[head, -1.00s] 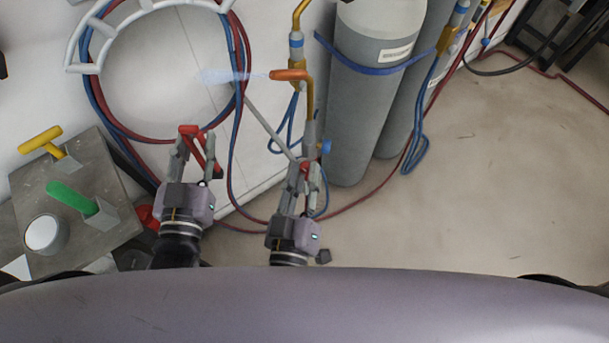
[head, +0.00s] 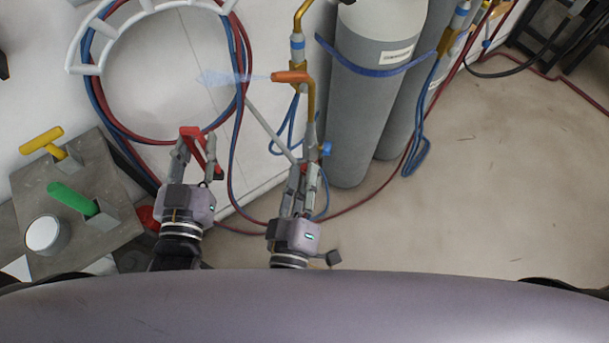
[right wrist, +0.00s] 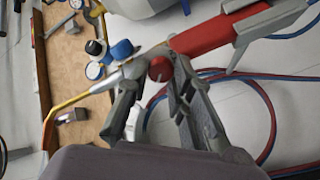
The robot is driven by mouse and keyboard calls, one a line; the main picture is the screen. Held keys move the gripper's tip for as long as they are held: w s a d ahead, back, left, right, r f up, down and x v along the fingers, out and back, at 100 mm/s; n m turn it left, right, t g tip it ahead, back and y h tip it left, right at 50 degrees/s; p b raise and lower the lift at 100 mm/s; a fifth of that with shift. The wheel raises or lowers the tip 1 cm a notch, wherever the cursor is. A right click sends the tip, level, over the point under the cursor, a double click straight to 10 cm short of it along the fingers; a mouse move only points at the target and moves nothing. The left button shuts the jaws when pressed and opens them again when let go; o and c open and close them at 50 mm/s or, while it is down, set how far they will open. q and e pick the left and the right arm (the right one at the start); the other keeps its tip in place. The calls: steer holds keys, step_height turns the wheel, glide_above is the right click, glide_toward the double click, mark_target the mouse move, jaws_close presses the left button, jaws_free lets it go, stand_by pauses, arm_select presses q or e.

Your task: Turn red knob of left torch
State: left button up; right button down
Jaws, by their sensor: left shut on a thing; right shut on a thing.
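The left torch (head: 311,128) hangs upright in front of the grey cylinders, with a brass neck and an orange tip (head: 290,77). A pale blue jet (head: 225,77) comes out of the tip to the left. Its blue knob (head: 326,149) sticks out to the right. My right gripper (head: 303,171) is at the torch's lower part, its fingers closed around the red knob, which shows between them in the right wrist view (right wrist: 161,68). My left gripper (head: 193,145) is shut on a red tool (head: 211,153), apart from the torch.
Two grey cylinders (head: 372,105) stand close behind the torch. Red and blue hoses (head: 238,120) hang from a white rack and run past both grippers. A grey table (head: 105,225) with yellow and green handles is at the left. The floor at the right is open.

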steer(key=c, duration=1.4)
jaws_free()
steer(key=shift+s, duration=0.1)
steer(key=s+a, duration=0.1)
steer(key=s, duration=0.6)
steer(key=shift+s+a, duration=0.1)
